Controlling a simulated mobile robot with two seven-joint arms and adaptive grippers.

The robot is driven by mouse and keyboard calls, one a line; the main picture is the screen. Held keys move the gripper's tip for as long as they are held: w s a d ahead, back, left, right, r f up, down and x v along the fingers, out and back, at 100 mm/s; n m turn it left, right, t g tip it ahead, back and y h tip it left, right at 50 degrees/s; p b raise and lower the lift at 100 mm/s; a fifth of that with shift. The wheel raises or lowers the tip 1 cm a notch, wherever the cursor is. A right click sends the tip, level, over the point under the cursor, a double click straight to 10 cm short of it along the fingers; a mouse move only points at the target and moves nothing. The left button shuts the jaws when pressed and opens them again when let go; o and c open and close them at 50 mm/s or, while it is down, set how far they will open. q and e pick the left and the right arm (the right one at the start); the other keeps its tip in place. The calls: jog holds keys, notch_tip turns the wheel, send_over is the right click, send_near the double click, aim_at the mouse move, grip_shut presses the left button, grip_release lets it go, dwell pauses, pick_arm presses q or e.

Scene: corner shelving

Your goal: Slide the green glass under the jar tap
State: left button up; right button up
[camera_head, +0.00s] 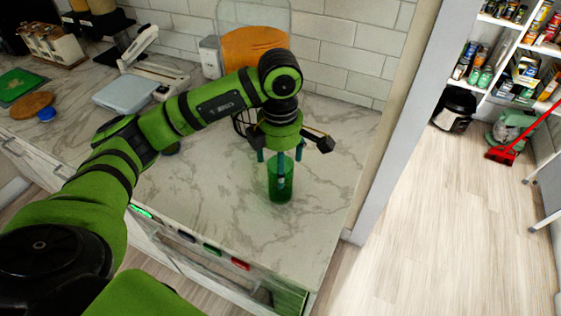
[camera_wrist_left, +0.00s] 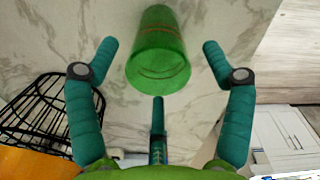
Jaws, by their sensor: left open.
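The green glass (camera_head: 280,188) stands upright on the marble counter, near its right end. My left gripper (camera_head: 280,160) is above it, pointing down, with its teal fingers spread open. In the left wrist view, the glass (camera_wrist_left: 158,50) shows just beyond the open fingers (camera_wrist_left: 160,70), toward the top of the picture. One finger overlaps the glass in the head view; I cannot tell whether it touches. Jars with dark lower parts (camera_head: 103,20) stand at the far left back, cut by the picture edge; I cannot make out a tap on them. My right gripper is not in view.
A black wire basket (camera_wrist_left: 50,108) and an orange board (camera_head: 255,48) are behind my gripper. A pale blue scale-like device (camera_head: 127,92), a round wooden board (camera_head: 28,105) and a green mat (camera_head: 18,87) lie left. The marble around the glass is clear; the counter's right edge is near.

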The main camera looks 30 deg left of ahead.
pick_arm(q)
notch_tip(320, 180, down, 6)
jog(key=shift+r+p, duration=0.15)
jog(key=shift+p, duration=1)
jog(key=shift+w+f, duration=0.1)
jog(key=shift+f, duration=0.65)
jog(key=c, duration=1.3)
